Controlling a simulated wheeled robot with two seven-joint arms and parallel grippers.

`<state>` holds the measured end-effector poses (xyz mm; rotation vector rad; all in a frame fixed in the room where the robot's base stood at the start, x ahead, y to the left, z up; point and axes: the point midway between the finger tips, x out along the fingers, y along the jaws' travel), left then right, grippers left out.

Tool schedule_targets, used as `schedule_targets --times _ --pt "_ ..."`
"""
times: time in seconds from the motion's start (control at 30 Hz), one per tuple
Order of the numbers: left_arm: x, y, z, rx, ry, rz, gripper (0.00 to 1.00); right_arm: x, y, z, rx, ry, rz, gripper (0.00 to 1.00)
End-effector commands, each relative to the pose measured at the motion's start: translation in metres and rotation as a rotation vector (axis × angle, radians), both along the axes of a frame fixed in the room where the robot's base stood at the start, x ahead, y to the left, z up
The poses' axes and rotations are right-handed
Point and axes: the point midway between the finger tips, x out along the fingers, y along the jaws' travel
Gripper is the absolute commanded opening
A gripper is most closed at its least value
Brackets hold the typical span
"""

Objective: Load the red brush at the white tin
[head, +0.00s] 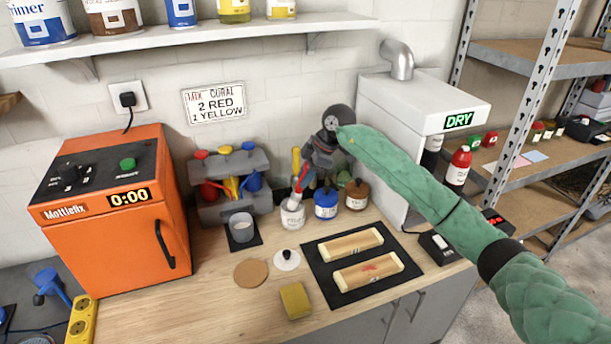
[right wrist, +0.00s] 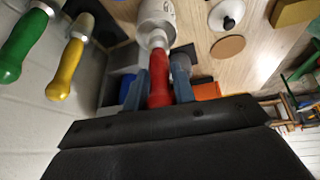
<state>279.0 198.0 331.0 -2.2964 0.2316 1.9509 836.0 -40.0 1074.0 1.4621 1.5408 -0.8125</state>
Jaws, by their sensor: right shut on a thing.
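The white tin (head: 292,214) stands on the wooden counter, left of a blue tin and a brown tin; it also shows in the right wrist view (right wrist: 156,14). The red brush (head: 303,178) points down at the white tin's mouth. Its red handle (right wrist: 159,78) is between my right fingers. My right gripper (head: 308,172) is shut on that handle, above the tin; the fingers show in the right wrist view (right wrist: 158,92). The brush's lower end is hidden at the tin's mouth, so I cannot tell how deep it is. My left gripper is not in view.
A blue tin (head: 326,205) and brown tin (head: 357,195) stand close on the right. A white lid (head: 287,259), cork disc (head: 250,273) and yellow sponge (head: 295,301) lie in front. A black mat (head: 405,272) holds two blocks. Green (right wrist: 22,45) and yellow (right wrist: 68,70) handles are nearby.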

Motion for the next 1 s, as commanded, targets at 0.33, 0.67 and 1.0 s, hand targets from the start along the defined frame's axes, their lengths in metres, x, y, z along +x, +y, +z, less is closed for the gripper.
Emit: schedule_targets --times 0.33,0.67,1.0 --pt "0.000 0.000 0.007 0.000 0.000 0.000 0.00 0.000 0.000 0.013 -0.001 0.000 0.000 0.00" --pt "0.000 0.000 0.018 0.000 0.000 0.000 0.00 0.000 0.000 0.034 0.000 0.000 0.000 0.00" --pt "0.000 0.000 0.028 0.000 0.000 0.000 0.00 0.000 0.000 0.056 0.000 0.000 0.001 0.00"
